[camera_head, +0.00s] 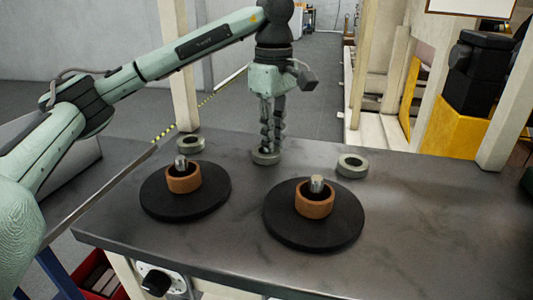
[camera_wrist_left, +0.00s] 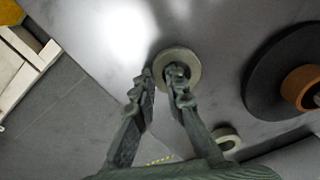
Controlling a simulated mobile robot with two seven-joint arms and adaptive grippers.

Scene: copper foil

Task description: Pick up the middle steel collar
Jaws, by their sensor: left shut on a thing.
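Three grey steel collars are near the back edge of the dark table. The middle steel collar (camera_head: 267,158) is under my left gripper (camera_head: 269,148). My left gripper is shut on its wall; in the left wrist view the gripper (camera_wrist_left: 161,76) has one finger over the hole and the other outside the ring of the middle collar (camera_wrist_left: 192,62). The collar appears at tabletop level; I cannot tell any small gap. The left collar (camera_head: 190,142) and right collar (camera_head: 352,165) lie flat and apart from it. My right gripper is not in view.
Two black discs, left (camera_head: 210,204) and right (camera_head: 343,233), stand in front, each with a copper-coloured ring (camera_head: 315,208) around a steel post (camera_head: 317,184). The table (camera_head: 430,220) is clear at the right. A yellow box (camera_head: 453,125) is beyond it.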

